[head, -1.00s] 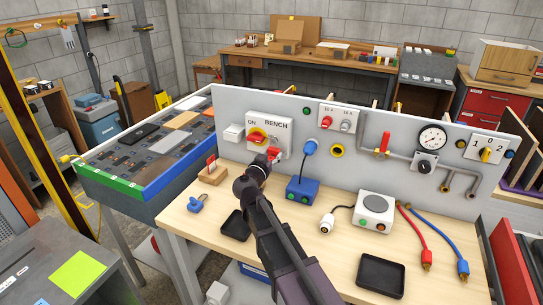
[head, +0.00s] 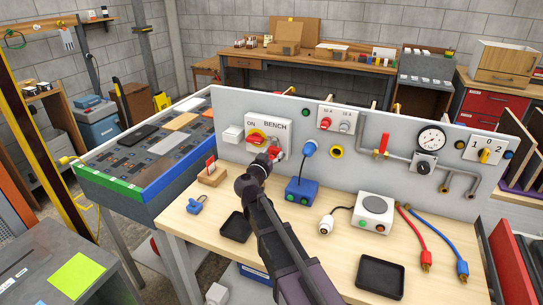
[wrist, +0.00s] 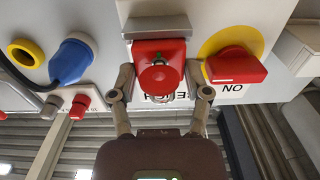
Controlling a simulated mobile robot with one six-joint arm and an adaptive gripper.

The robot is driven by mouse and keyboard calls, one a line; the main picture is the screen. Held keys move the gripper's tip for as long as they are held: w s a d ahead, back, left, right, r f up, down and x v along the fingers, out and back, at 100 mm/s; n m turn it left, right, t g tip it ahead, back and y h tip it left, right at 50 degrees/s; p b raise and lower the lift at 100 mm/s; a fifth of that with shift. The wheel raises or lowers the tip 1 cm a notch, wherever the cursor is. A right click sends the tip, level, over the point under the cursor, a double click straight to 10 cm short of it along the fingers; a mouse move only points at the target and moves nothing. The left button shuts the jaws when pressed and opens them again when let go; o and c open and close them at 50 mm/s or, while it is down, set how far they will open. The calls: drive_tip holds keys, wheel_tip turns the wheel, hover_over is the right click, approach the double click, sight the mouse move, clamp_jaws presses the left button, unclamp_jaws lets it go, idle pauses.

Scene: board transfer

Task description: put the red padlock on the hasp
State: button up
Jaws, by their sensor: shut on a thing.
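The red padlock (wrist: 158,79) is between the fingertips of my gripper (wrist: 160,94) in the wrist view, and the fingers are shut on it. The grey metal hasp (wrist: 155,27) is right beside the padlock on the panel. I cannot tell whether the shackle passes through the hasp. In the head view my gripper (head: 268,160) is in front of the BENCH switch plate, with the red padlock (head: 277,153) at its tip. The red switch handle on its yellow disc (head: 257,138) is just left of it. The hasp is mostly hidden there.
A blue padlock (head: 196,205) and a wooden block with a red tag (head: 211,175) are on the bench at left. A blue box with a blue plug (head: 302,189) stands close to the right of my arm. Black trays (head: 381,277) lie at the front.

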drive_tip(key=shift+w+d, duration=0.2)
drive_tip(key=shift+w, duration=0.3)
drive_tip(key=o, duration=1.2)
drive_tip(key=shift+s, duration=0.15)
drive_tip(key=v, duration=1.1)
drive_tip(key=shift+s+a, duration=0.15)
drive_tip(key=shift+s, duration=0.2)
drive_tip(key=shift+c, duration=0.2)
